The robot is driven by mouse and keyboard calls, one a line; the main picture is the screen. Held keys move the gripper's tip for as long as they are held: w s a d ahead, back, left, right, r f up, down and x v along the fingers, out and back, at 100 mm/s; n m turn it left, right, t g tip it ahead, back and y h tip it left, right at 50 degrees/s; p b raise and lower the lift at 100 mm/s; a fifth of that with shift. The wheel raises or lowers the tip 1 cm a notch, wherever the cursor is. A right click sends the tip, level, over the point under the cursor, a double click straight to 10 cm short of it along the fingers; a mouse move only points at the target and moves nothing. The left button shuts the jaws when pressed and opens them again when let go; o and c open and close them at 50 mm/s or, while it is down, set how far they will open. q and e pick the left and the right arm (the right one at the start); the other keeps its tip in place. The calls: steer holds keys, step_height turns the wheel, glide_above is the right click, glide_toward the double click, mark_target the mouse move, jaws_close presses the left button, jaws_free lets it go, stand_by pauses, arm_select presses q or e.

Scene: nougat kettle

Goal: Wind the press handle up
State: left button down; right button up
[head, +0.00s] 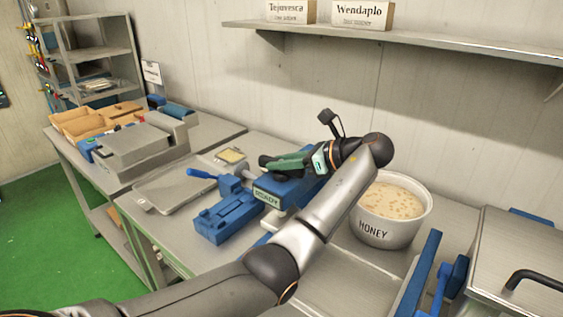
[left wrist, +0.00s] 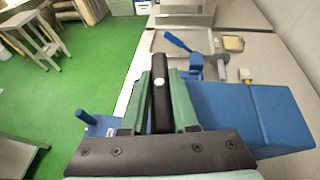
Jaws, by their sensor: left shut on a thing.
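The press is a blue block (head: 268,196) with a sign reading READY, on the metal table in the head view. Its blue body also shows in the left wrist view (left wrist: 283,115). My left gripper (head: 284,163) is above the block, its green fingers shut on the black press handle (head: 265,161). In the left wrist view the fingers of the left gripper (left wrist: 161,102) stand on either side of the black handle grip (left wrist: 161,112). My wrist and arm hide part of the press in the head view. My right gripper is not in view.
A blue fixture (head: 228,216) and a blue lever (head: 201,173) stand left of the press. A pot marked HONEY (head: 388,232) stands close to the right of my forearm. A flat metal tray (head: 165,187) lies further left. A shelf (head: 400,38) runs along the wall.

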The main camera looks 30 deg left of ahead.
arm_select(q)
steer(key=shift+r+n+g, duration=0.1)
steer(key=shift+n+g, duration=0.5)
steer(key=shift+g, duration=0.1)
steer(key=shift+n+g+h, duration=0.3)
steer(key=shift+n+g, duration=0.1)
steer(key=c, duration=0.7)
jaws_free()
